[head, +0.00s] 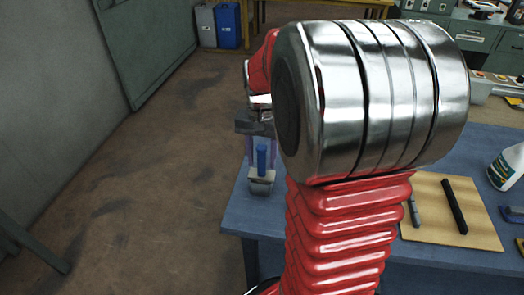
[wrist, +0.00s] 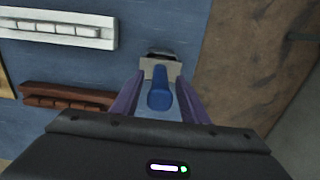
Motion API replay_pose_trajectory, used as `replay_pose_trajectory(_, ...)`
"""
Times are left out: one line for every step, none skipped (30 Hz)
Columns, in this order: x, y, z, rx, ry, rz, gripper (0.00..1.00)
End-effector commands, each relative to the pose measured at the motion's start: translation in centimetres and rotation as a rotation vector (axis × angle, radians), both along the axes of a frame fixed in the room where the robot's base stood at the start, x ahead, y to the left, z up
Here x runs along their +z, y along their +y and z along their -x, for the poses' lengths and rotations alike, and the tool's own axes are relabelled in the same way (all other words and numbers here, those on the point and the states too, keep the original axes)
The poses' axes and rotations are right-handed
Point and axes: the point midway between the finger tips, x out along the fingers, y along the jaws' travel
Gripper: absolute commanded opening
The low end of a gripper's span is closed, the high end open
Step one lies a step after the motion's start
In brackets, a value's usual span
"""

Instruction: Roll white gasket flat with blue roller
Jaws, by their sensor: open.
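The blue roller (wrist: 159,97) shows its blue handle between the two purple fingers of my gripper (wrist: 160,82) in the wrist view. A pale grey block (wrist: 162,66) is at its far end. The head view shows the handle (head: 261,157) upright at the table's left edge, with my gripper (head: 260,163) around it from above. The fingers are open, one on each side of the handle, with small gaps visible in the wrist view. A white frame piece (wrist: 60,23) with a segmented white strip, perhaps the white gasket (wrist: 62,30), lies at upper left. My arm hides it in the head view.
A brown frame piece (wrist: 65,95) lies below the white one in the wrist view. The blue table (head: 240,212) ends close beside the roller, with bare floor (head: 150,190) beyond. A tan board (head: 480,225) with a black bar (head: 455,206) and a white bottle (head: 506,167) are at right.

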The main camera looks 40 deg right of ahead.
Motion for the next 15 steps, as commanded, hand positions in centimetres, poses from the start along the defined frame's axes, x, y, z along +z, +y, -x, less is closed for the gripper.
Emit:
replay_pose_trajectory(-0.4,0.01,0.03,0.0,0.002,-0.001,0.41)
replay_pose_trajectory(-0.59,0.02,0.05,0.0,0.002,-0.001,0.41)
replay_pose_trajectory(-0.81,0.02,0.06,0.0,0.002,-0.001,0.41)
replay_pose_trajectory(-0.94,0.02,0.06,0.0,0.002,-0.001,0.41)
replay_pose_trajectory(-1.06,0.02,0.06,0.0,0.001,0.0,0.41)
replay_pose_trajectory(-1.17,0.01,0.05,0.0,0.001,-0.001,0.41)
replay_pose_trajectory(-1.24,0.0,0.04,0.0,0.0,0.0,0.41)
replay_pose_trajectory(-1.28,-0.01,0.04,0.0,0.0,0.0,0.41)
replay_pose_trajectory(-1.32,-0.01,0.04,0.0,0.0,0.0,0.41)
replay_pose_trajectory(-1.34,-0.01,0.04,-0.001,0.0,0.0,0.41)
replay_pose_trajectory(-1.34,-0.01,0.04,0.0,0.0,0.0,0.41)
replay_pose_trajectory(-1.34,-0.01,0.03,-0.001,0.0,0.0,0.41)
replay_pose_trajectory(-1.34,-0.01,0.03,-0.001,0.0,0.0,0.41)
replay_pose_trajectory(-1.34,-0.02,0.04,-0.001,0.0,0.0,0.41)
replay_pose_trajectory(-1.34,-0.02,0.04,-0.001,0.0,0.0,0.41)
